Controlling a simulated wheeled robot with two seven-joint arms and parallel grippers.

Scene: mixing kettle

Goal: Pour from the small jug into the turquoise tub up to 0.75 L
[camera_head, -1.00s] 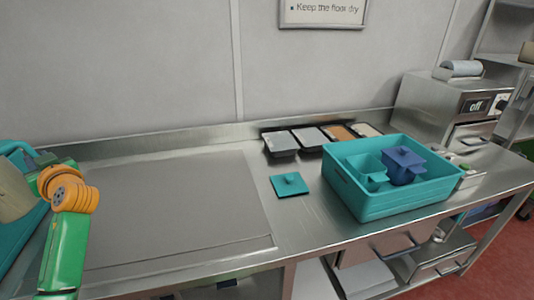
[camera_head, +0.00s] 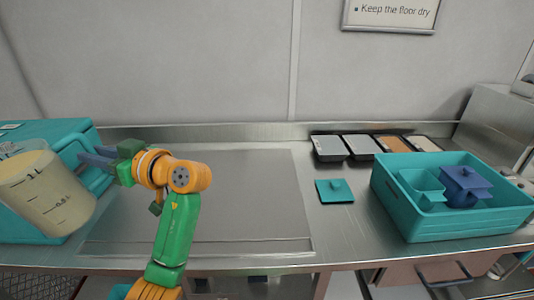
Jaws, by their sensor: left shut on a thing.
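My left gripper (camera_head: 98,158) is shut at the jug's handle side; the exact grip is small and partly hidden. The small turquoise tub (camera_head: 421,187) stands open inside the turquoise crate on the right, far from the jug. Its inside bottom is hidden. A turquoise square lid (camera_head: 335,191) lies on the counter left of the crate. My right gripper is not in view.
The turquoise crate (camera_head: 453,225) also holds a lidded blue tub (camera_head: 465,187). Several shallow pans (camera_head: 361,147) line the back of the counter. A large turquoise box (camera_head: 60,130) stands behind the jug. A flat grey panel (camera_head: 245,200) in the middle is clear.

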